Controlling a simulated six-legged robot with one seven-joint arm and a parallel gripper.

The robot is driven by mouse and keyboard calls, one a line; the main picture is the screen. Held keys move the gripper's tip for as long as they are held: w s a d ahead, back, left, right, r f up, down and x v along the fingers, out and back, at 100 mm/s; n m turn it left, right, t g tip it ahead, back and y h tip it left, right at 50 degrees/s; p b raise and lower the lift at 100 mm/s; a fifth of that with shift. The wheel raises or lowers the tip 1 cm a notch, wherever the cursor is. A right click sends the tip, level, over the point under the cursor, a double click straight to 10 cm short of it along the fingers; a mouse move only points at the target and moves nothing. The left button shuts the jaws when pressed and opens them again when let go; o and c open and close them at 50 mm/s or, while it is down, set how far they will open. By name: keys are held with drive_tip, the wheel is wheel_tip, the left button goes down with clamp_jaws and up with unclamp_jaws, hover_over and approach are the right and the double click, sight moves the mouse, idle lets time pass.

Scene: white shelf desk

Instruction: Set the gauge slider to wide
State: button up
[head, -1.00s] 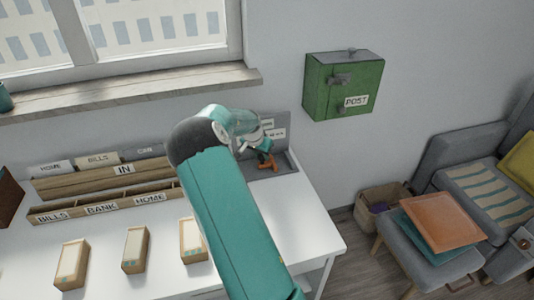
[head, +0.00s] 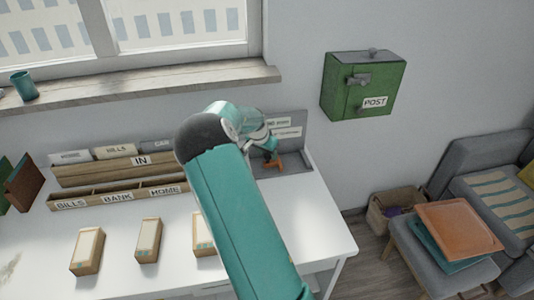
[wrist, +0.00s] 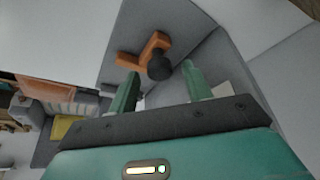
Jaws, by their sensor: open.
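The gauge is a grey unit (head: 294,124) at the back right of the white desk, with small white labels on its upright back. An orange piece (head: 274,164) sits at its base. In the wrist view the orange piece (wrist: 131,60) shows a forked shape, with a dark round knob (wrist: 159,67) at its end. My gripper (wrist: 160,72) is open, its two green fingers on either side of the knob in the picture. I cannot tell whether they touch it. In the head view my arm partly covers the gripper. The label words are too small to read.
A wooden sorter (head: 120,200) marked BILLS, BANK and HOME stands left of my arm, below a rack marked IN. Several small wooden boxes (head: 87,251) stand in front. A green POST box (head: 345,97) hangs on the wall. The desk's right front is clear.

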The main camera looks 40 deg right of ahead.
drive_tip(key=v, duration=1.3)
drive_tip(key=shift+r, duration=0.2)
drive_tip(key=shift+s+a, duration=0.1)
drive_tip(key=shift+a, duration=0.05)
drive_tip(key=s+a+r+n+t+y, duration=0.15)
drive_tip(key=s+a+r+n, duration=0.35)
drive_tip(key=a, duration=0.5)
drive_tip(key=s+a+r+n+t+y, duration=0.1)
drive_tip(key=s+a+r+n+y, duration=0.15)
drive_tip(key=s+a, duration=0.65)
drive_tip(key=s+a+r+n+t+y, duration=0.1)
drive_tip(key=s+a+r+n, duration=0.3)
drive_tip(key=a, duration=0.6)
drive_tip(key=s+a+n, duration=0.3)
drive_tip(key=s+a, duration=0.2)
drive_tip(key=s, duration=0.4)
drive_tip(key=shift+s+a+r+t+h, duration=0.2)
drive_tip(key=shift+a+t+h, duration=0.1)
drive_tip(key=shift+t, duration=0.15)
drive_tip(key=shift+d, duration=0.15)
